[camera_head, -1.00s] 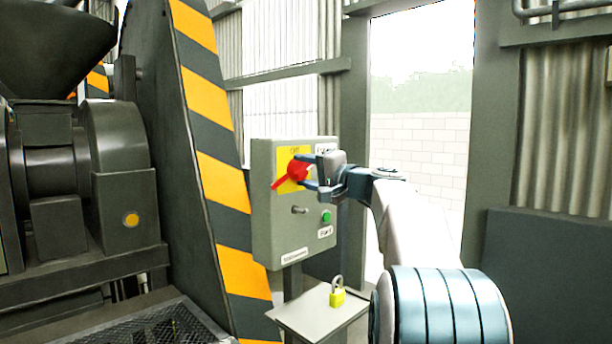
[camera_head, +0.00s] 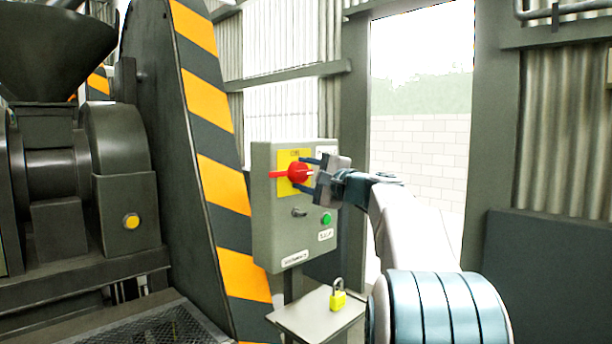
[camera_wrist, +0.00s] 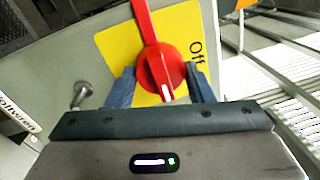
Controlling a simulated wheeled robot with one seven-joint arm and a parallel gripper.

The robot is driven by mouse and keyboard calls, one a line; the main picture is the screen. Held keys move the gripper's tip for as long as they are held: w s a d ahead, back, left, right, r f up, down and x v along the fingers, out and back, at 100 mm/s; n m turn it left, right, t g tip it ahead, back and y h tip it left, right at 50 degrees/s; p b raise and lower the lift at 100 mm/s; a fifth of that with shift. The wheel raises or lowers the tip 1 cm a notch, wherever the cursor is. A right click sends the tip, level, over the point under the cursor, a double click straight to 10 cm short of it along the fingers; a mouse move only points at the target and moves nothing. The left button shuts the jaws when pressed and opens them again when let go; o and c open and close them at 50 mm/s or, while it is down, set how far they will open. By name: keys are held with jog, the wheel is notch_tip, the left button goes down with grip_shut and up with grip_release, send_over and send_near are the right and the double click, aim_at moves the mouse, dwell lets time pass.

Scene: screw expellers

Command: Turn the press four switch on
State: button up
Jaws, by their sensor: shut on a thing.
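The red rotary switch (camera_head: 297,173) sits on a yellow plate (camera_head: 294,155) on the grey control box (camera_head: 263,210). Its long handle points left, roughly level, in the head view. My gripper (camera_head: 310,174) is at the switch from the right, its two fingers on either side of the red hub. In the wrist view the red switch (camera_wrist: 158,62) lies between the blue-grey fingers (camera_wrist: 161,88). The word "Off" (camera_wrist: 195,50) shows on the yellow plate there; other lettering on the plate is hidden or unclear.
Below the switch are a small grey selector (camera_head: 299,212) and a green button (camera_head: 326,218). A yellow padlock (camera_head: 338,297) stands on a small shelf (camera_head: 302,318) under the box. A striped guard (camera_head: 215,160) and the press (camera_head: 70,165) are to the left.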

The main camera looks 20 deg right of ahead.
jog(key=shift+f, duration=0.1)
jog(key=o, duration=1)
jog(key=shift+c, duration=0.2)
jog(key=b+v, duration=0.2)
jog(key=v, duration=1.2)
jog(key=shift+w, duration=0.1)
